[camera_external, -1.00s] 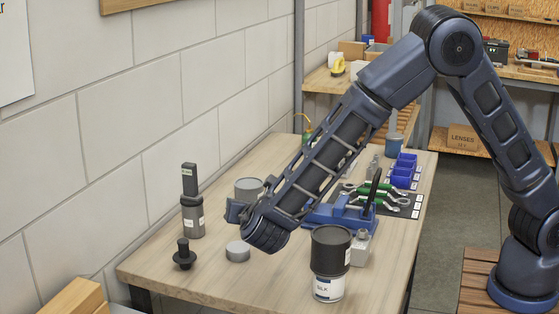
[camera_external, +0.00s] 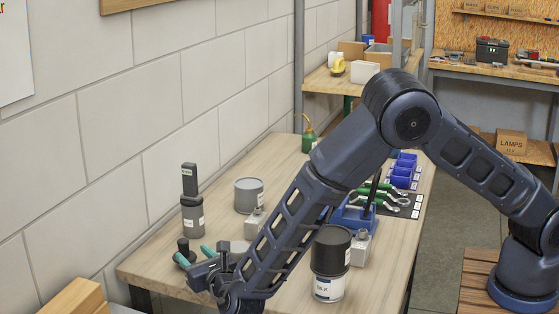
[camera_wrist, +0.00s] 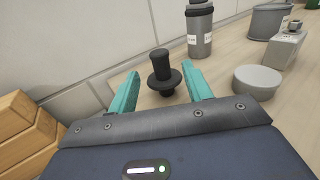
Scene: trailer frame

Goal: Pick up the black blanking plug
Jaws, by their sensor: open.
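The black blanking plug (camera_wrist: 161,72) stands upright on the wooden table, a wide flange with a knob on top. In the wrist view it sits between and beyond the two teal fingers of my gripper (camera_wrist: 161,92). In the external view the plug (camera_external: 183,246) is at the table's near left, partly hidden behind a teal finger. My gripper (camera_external: 193,255) is open and empty, its fingers pointing toward the plug. I cannot tell whether the fingers touch it.
A grey canister (camera_external: 192,214) stands just behind the plug. A low grey disc (camera_wrist: 258,80) lies to the right in the wrist view. Wooden blocks (camera_external: 74,301) are at lower left, beside the wall.

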